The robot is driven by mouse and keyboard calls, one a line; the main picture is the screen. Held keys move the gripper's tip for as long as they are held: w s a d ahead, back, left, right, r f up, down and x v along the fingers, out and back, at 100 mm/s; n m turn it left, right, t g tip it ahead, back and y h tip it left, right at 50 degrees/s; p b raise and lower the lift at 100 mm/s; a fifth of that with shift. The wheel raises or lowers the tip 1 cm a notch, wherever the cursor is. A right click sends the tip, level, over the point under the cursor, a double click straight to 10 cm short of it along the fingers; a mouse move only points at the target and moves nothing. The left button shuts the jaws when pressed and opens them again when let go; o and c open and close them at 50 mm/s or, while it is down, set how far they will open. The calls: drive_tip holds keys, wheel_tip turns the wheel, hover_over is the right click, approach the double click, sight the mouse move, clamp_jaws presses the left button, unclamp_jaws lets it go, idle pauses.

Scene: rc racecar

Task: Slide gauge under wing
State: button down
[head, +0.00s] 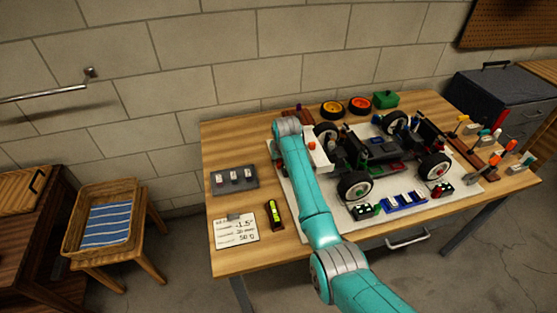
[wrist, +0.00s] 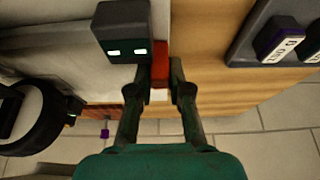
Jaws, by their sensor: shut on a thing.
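Whether this block is a gauge I cannot tell. A dark block with two white marks (wrist: 122,48) sits close beside the left finger. In the head view my teal arm hides the gripper. The racecar (head: 385,158) stands on a pale mat (head: 292,199), right of my arm. A white part with an orange spot (head: 319,158) shows at the car's end, next to the arm; I cannot tell if it is the wing.
A grey holder (head: 246,186) with labelled pieces lies left of the arm; one labelled piece also shows in the wrist view (wrist: 280,40). A written card (head: 235,232) and a level (head: 274,214) lie in front. Loose wheels (head: 332,109) are at the back. Tools stand at the right.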

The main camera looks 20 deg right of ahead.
drive_tip(key=shift+d, duration=1.65)
drive_tip(key=c, duration=1.1)
unclamp_jaws()
drive_tip(key=shift+d, duration=0.15)
drive_tip(key=shift+v, duration=5.95)
drive_tip(key=shift+s, duration=0.1)
